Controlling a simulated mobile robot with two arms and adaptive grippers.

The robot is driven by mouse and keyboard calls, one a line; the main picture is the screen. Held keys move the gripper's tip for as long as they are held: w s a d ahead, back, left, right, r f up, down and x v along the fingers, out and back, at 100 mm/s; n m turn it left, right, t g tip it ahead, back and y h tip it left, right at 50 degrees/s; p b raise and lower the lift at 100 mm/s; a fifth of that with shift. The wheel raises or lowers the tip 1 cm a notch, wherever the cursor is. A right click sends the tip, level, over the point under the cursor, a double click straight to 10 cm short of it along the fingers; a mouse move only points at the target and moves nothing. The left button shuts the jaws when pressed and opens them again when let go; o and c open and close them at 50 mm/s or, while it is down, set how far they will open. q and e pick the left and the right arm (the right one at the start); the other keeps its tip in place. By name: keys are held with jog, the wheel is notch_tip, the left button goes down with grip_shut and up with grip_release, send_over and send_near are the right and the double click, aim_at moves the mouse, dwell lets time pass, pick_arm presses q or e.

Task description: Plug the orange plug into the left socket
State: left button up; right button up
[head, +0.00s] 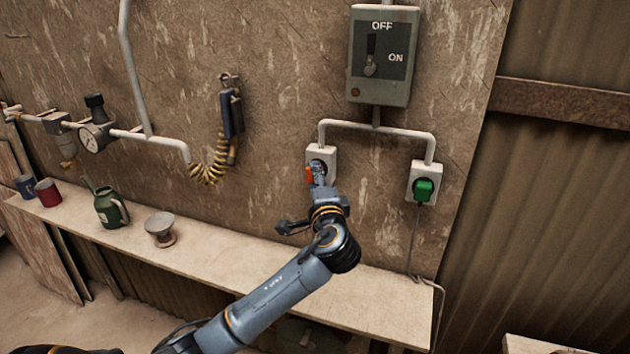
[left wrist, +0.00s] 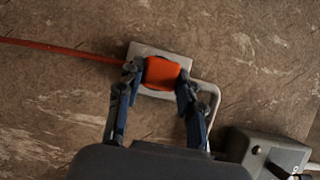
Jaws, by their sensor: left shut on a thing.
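The orange plug (left wrist: 162,72) is between the fingers of my left gripper (left wrist: 160,82) in the left wrist view. The left socket (left wrist: 149,50), a pale plate, lies directly behind the plug. In the head view the left socket (head: 327,155) is on the wall, with the gripper (head: 317,175) against its lower part and a bit of the orange plug (head: 309,174) showing. The gripper is shut on the plug. The plug's front is hidden, so I cannot tell whether it is seated. My right gripper is not in view.
A green plug (head: 423,189) sits in the right socket (head: 414,169). A switch box (head: 382,85) hangs above. A shelf (head: 240,252) below carries a funnel-like cup (head: 160,226), a green oil can (head: 109,210) and mugs. A red cable (left wrist: 60,49) runs left from the plug.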

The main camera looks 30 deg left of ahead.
pick_arm(q)
jog(key=shift+w, duration=0.15)
dwell(0.7)
jog(key=shift+p, duration=0.35)
jog(key=shift+w+a, duration=0.15)
jog(key=shift+w, duration=0.25)
dwell(0.5)
jog(key=shift+s, duration=0.4)
dwell(0.8)
jog(key=shift+p, duration=0.4)
dwell(0.4)
jog(key=shift+w, duration=0.4)
dwell(0.4)
